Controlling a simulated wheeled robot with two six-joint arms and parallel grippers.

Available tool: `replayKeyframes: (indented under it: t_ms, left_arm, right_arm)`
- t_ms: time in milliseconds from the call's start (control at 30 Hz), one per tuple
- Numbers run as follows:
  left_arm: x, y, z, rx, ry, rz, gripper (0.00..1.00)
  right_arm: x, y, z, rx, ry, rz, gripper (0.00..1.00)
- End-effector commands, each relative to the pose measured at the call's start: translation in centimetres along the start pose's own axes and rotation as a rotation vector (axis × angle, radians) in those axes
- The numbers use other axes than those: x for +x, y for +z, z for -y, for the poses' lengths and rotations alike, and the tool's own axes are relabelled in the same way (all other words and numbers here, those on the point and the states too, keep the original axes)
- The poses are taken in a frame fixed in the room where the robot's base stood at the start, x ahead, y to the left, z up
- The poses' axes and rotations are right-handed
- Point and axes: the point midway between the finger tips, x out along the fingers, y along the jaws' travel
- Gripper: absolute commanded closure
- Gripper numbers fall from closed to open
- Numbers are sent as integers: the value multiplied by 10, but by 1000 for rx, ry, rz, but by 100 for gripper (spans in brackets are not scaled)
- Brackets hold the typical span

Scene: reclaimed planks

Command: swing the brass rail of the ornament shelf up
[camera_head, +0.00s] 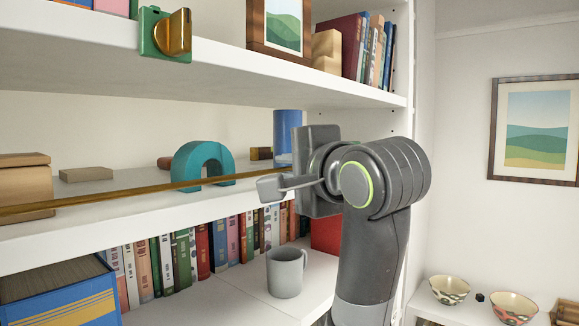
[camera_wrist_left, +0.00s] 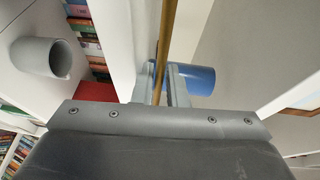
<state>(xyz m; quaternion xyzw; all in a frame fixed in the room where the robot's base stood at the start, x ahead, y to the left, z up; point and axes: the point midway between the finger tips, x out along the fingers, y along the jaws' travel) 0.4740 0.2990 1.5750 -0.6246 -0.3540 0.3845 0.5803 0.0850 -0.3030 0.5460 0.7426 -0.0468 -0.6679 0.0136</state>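The brass rail (camera_head: 120,192) runs low across the front of the middle ornament shelf (camera_head: 90,235), in front of the ornaments. It passes behind my left gripper (camera_head: 268,187), which is at the rail's right part. In the left wrist view the rail (camera_wrist_left: 169,30) runs down between the two pale fingers of the gripper (camera_wrist_left: 161,88). The fingers look apart, with a gap beside the rail. The rail's far right end is hidden by my arm. My right gripper is not in view.
Behind the rail stand a teal arch (camera_head: 188,160), a blue cylinder (camera_head: 287,125) and wooden blocks (camera_head: 25,180). The upper shelf (camera_head: 250,75) overhangs, with a green and brass piece (camera_head: 165,35) at its edge. A grey mug (camera_head: 286,272) and books stand below.

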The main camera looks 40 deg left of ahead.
Motion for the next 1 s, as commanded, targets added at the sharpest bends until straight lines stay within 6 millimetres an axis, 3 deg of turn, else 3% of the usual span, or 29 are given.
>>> replayKeyframes:
  t_ms: [333, 467, 667, 1000]
  left_arm:
    - [-1, 0, -1, 0, 2, -1, 83]
    - [-11, -1, -3, -1, 3, -4, 83]
    - [-48, -1, -5, -1, 2, -8, 83]
    - [-128, -1, -4, 1, 1, -5, 83]
  right_arm:
    - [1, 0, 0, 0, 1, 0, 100]
    - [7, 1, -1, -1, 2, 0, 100]
    - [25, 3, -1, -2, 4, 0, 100]
    - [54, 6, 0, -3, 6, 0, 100]
